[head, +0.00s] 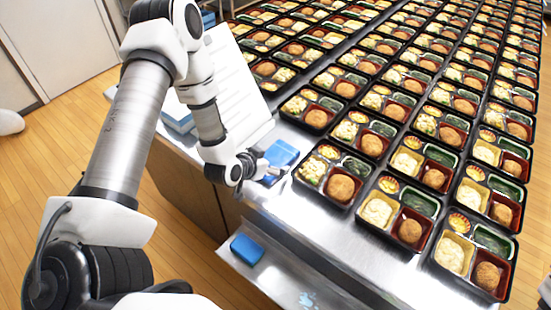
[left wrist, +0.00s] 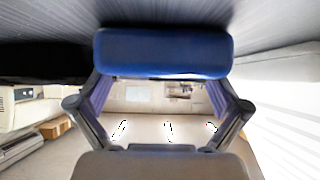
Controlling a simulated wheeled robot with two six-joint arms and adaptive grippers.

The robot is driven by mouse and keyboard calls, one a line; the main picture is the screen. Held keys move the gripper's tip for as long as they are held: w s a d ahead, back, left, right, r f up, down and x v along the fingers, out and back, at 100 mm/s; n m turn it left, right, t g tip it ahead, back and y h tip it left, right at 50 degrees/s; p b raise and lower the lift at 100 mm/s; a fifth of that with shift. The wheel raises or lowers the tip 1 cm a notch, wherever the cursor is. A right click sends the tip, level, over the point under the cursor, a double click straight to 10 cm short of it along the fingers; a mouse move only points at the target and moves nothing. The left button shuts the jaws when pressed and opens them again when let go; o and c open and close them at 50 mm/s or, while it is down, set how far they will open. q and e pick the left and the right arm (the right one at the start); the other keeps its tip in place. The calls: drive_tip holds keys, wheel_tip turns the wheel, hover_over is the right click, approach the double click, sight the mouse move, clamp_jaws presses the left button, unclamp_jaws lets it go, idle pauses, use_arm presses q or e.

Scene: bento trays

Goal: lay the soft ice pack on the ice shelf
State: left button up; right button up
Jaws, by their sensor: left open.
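A blue ice pack (head: 281,154) lies on the metal counter's near left edge, beside the bento trays. It also shows in the left wrist view (left wrist: 163,52), stretched across the top of the jaws. My left gripper (head: 268,170) is open at the pack's near side. Its fingertips (left wrist: 163,85) reach up to the pack's two ends; I cannot tell whether they touch it. A lower metal shelf (head: 310,285) runs along the front of the counter. A second blue pack (head: 247,248) lies at its left end. My right gripper is not in view.
Rows of filled bento trays (head: 340,187) cover most of the counter. A white ribbed panel (head: 235,95) stands behind my left arm, with a pale blue stack (head: 178,117) beside it. The shelf right of the second pack is mostly bare, with a light blue mark (head: 307,299).

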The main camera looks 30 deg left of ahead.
use_arm(q)
drive_tip(key=shift+x, duration=0.8)
drive_tip(key=shift+c, duration=1.1)
drive_tip(key=shift+s+r, duration=0.1)
drive_tip(key=c, duration=1.1)
